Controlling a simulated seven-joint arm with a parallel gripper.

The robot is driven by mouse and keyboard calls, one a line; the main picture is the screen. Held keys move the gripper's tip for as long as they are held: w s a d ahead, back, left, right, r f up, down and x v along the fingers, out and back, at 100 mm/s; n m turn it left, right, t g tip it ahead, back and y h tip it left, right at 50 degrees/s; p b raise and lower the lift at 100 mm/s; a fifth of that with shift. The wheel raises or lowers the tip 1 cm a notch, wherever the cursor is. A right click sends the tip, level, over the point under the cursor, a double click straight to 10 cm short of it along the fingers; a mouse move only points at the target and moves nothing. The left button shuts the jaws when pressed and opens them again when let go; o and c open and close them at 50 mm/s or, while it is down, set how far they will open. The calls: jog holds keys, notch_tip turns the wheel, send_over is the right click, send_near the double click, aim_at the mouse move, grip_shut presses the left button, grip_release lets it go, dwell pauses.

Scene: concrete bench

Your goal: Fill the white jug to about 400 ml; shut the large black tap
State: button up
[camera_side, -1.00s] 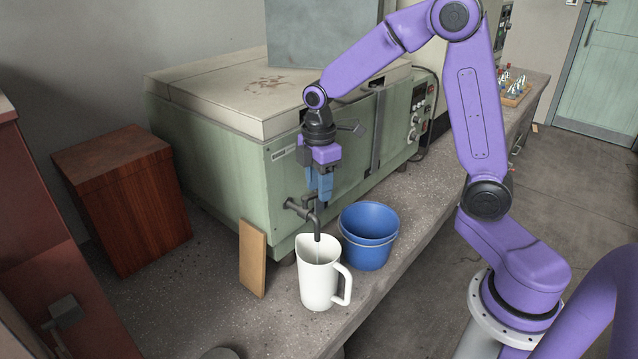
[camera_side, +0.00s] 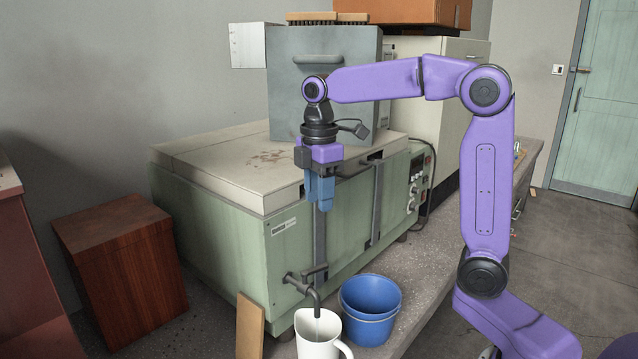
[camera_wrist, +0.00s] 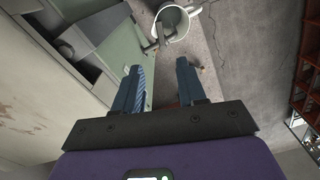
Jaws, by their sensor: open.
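The white jug (camera_side: 318,345) stands on the bench under the spout of the black tap (camera_side: 312,292), its lower part cut off by the picture's edge. The tap comes out of the front of the green cabinet, with a lever on top. A thin pale line below the spout may be liquid; I cannot tell for sure. The level in the jug cannot be read. My gripper (camera_side: 320,202) is open and empty, pointing down, clear above the tap. In the wrist view the jug (camera_wrist: 173,24) and tap (camera_wrist: 152,46) lie beyond my gripper's parted fingers (camera_wrist: 160,80).
Blue buckets (camera_side: 370,305), one in another, stand right of the jug. A wooden board (camera_side: 249,328) leans on the green cabinet (camera_side: 245,248) left of the tap. A brown wooden box (camera_side: 122,270) stands further left. The bench (camera_side: 430,268) is free along the cabinet's right.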

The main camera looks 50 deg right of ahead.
jog(key=shift+r, duration=1.05)
dwell(7.0)
